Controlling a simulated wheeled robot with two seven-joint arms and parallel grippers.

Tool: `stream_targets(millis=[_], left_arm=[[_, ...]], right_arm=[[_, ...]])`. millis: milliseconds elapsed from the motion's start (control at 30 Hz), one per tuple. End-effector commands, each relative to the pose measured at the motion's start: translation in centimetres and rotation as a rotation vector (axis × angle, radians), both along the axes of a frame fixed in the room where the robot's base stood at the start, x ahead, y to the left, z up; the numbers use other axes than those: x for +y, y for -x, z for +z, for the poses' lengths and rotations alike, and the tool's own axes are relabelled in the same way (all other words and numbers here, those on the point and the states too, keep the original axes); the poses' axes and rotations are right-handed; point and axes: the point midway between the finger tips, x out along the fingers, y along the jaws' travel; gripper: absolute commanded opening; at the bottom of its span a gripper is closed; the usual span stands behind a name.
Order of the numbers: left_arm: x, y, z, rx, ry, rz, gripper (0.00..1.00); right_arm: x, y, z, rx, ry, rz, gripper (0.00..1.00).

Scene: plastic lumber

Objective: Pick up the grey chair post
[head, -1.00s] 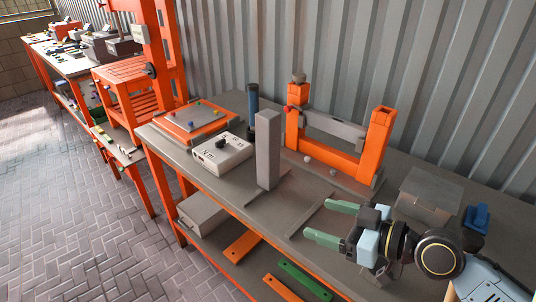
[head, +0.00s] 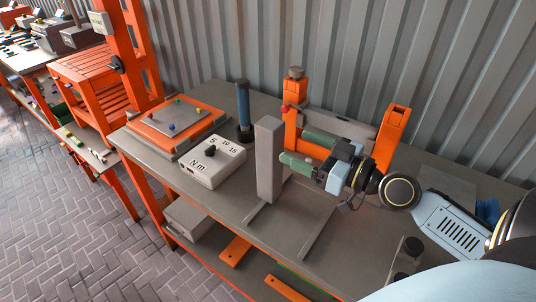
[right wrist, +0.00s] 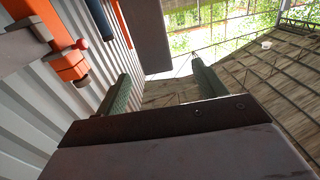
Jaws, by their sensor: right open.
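The grey chair post (head: 268,165) stands upright on the workbench in the head view. My right gripper (head: 293,148) is open, just right of the post's upper half, with its green fingers pointing left at it. In the right wrist view the post (right wrist: 153,35) hangs in from the top edge, lined up with the gap between the two spread fingers (right wrist: 162,87). Nothing is between the fingers, and the post appears to be beyond their tips. The post's base is not in the right wrist view. My left gripper is not in view.
An orange frame (head: 395,128) with a grey crossbar stands behind my right gripper. A white torque box (head: 212,165), a dark blue cylinder (head: 243,105) and an orange tray (head: 138,138) are left of the post. Grey strips lie flat in front. Corrugated wall closes the back.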

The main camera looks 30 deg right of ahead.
Motion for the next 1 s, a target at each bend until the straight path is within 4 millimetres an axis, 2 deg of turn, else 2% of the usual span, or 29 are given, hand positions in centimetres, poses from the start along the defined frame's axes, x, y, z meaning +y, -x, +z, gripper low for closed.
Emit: stream_targets(millis=[67,167,333,567,1000], left_arm=[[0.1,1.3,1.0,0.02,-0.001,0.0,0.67],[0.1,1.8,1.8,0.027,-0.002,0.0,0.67],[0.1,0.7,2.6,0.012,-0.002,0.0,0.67],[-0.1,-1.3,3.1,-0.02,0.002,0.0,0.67],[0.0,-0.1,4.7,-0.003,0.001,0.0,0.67]], right_arm=[[0.3,-1.1,0.5,-0.004,-0.004,-0.004,0.71],[0.8,-2.3,0.5,-0.003,-0.002,-0.002,0.71],[1.6,-4.2,0.3,-0.003,-0.001,-0.003,0.71],[2.1,-5.2,0.1,-0.001,0.0,-0.001,0.71],[3.3,-9.9,0.0,-0.001,0.0,0.0,0.71]])
